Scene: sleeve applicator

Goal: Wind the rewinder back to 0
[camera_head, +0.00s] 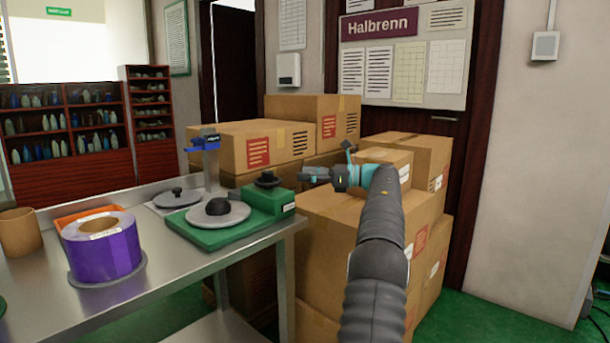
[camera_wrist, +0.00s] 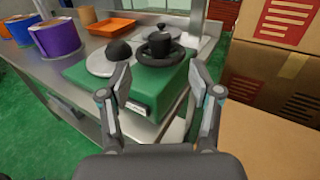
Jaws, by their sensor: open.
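The rewinder is likely the green device (camera_head: 230,231) on the right end of the steel table, though no label naming it can be read. In the wrist view the black knob (camera_wrist: 160,44) sits on a dark round base, beyond my fingertips. No 0 mark or scale is readable. My gripper (camera_head: 311,175) is open and empty, to the right of the device; in the wrist view its fingers (camera_wrist: 158,80) stand apart, touching nothing.
Stacked cardboard boxes (camera_head: 365,212) stand close beside the table's right end. On the steel table (camera_head: 150,294) are a purple roll (camera_head: 102,255), an orange tray (camera_head: 75,219), a brown roll (camera_head: 20,233) and a blue-topped stand (camera_head: 208,158) behind the device.

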